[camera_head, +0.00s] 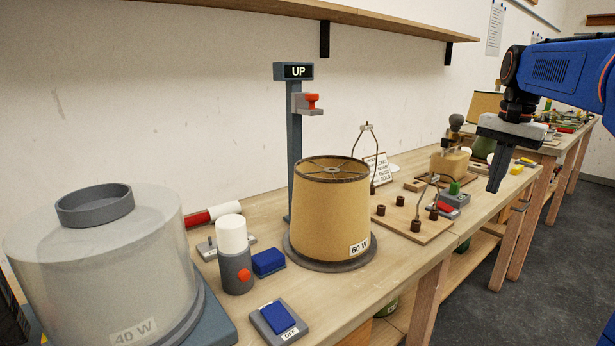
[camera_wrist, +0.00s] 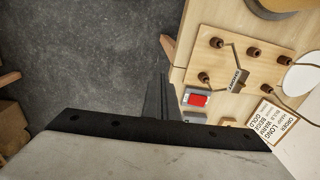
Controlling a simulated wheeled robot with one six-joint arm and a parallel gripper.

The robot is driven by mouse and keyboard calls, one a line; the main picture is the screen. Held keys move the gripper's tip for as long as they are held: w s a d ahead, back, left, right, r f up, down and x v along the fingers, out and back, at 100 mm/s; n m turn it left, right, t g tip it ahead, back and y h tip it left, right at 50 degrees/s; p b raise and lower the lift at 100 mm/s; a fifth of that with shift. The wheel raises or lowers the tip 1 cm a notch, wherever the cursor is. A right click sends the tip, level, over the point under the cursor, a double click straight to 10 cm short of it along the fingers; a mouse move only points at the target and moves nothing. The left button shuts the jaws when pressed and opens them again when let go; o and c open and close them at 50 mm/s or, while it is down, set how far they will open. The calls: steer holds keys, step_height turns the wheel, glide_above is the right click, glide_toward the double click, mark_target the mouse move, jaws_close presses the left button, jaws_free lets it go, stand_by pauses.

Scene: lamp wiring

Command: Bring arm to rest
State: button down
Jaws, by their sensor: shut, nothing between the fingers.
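My gripper (camera_head: 495,185) hangs from my blue arm at the right of the head view, fingers pointing down and together. It is shut and empty. It is in the air by the front edge of the workbench (camera_head: 405,265), touching nothing that I can see. In the wrist view the dark fingers (camera_wrist: 158,98) show end-on over the grey floor, just left of the bench edge.
A wooden board with brown posts (camera_head: 410,222) and a red switch (camera_head: 445,208) are on the bench. A tan 60 W lampshade (camera_head: 330,215), a clear 40 W cover (camera_head: 100,265) and an UP post (camera_head: 293,140) stand further left. The floor (camera_head: 560,255) at right is clear.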

steer(key=s+a+f+n+t, duration=0.2)
steer(key=s+a+f+n, duration=0.3)
steer(key=s+f, duration=0.6)
steer(key=s+a+f+n+t, duration=0.1)
steer(key=s+a+f+n, duration=0.3)
steer(key=s+a+f, duration=0.6)
steer(key=s+f, duration=0.2)
steer(key=s, duration=0.4)
steer(key=shift+n+t, duration=0.4)
